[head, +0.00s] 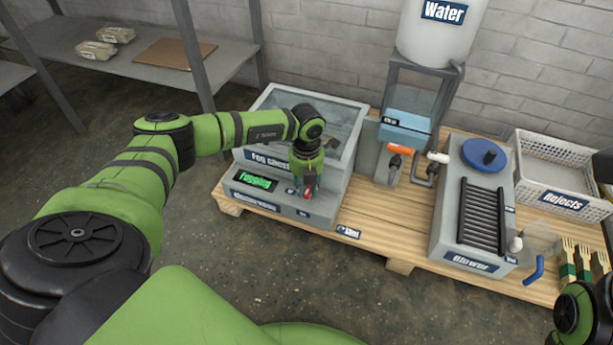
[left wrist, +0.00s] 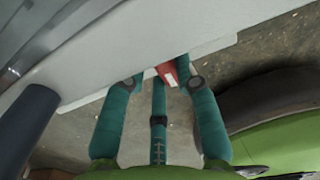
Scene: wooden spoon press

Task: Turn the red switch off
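The red switch (head: 308,182) is on the sloped front panel of the grey fog chest, right of a green-lit display reading "Fogging" (head: 254,180). My left gripper (head: 305,187) points down at the panel, right at the switch, and partly hides it. In the left wrist view its teal fingers (left wrist: 160,82) are spread apart. A red piece, apparently the switch, shows near the tips between the middle and right fingers (left wrist: 167,73). I cannot tell whether a finger touches it. My right gripper is not in view.
The fog chest (head: 340,160) stands on a wooden pallet (head: 380,225). To the right are an orange-handled valve (head: 399,149), the blower (head: 467,262) and a white rejects basket (head: 520,150). A water tank (head: 430,45) stands behind. The floor in front is clear.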

